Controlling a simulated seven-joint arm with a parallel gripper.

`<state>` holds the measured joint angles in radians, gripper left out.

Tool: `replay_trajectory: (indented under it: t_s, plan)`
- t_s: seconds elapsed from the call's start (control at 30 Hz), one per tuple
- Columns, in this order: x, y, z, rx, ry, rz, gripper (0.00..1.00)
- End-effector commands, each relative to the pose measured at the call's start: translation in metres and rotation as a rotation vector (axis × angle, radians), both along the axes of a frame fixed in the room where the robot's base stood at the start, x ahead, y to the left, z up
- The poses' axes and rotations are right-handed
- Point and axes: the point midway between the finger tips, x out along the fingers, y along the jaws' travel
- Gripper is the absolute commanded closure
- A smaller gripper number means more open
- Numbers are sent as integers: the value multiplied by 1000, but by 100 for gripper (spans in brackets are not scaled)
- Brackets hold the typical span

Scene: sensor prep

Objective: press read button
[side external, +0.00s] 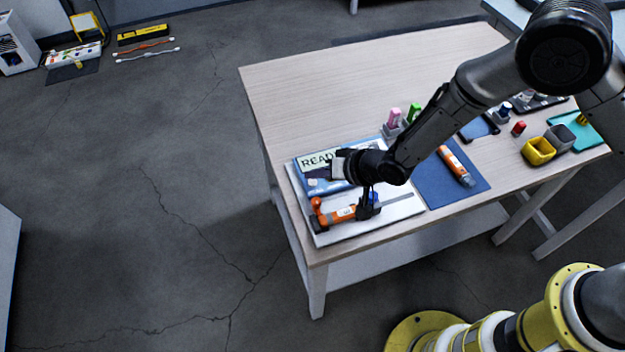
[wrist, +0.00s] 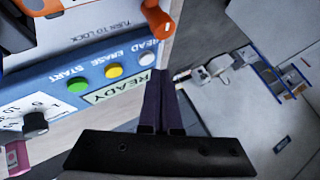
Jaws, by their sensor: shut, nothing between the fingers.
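The blue reader panel (wrist: 60,105) fills the left of the wrist view. It carries a green START button (wrist: 78,85), a yellow ERASE button (wrist: 114,71) and a white READ button (wrist: 146,59). The display (wrist: 122,90) reads READY. My gripper (wrist: 158,75) is shut and empty, its dark fingertips beside the panel's edge, close below the white button in the picture. I cannot tell whether they touch it. In the side external view the panel (side external: 303,184) is partly hidden behind my wrist, and its buttons cannot be made out.
An orange device (side external: 339,214) lies on the white base in front of the panel. Another orange device (side external: 455,165) lies on a blue mat (side external: 430,188). Pink (side external: 394,118) and green (side external: 413,113) items stand behind. A yellow cup (side external: 538,151) is at right. The table's back left is clear.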

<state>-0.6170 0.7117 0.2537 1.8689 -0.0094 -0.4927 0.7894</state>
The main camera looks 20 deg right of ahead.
Motion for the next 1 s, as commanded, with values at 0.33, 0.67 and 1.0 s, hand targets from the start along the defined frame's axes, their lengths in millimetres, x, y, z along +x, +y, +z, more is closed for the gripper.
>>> replay_trajectory:
  t_s: [0.33, 0.67, 1.0]
  plan:
    - [0, 0, 0, 0, 0, 0, 100]
    - [0, 0, -3, 0, 0, 0, 100]
    - [0, 0, -9, 0, 0, 0, 100]
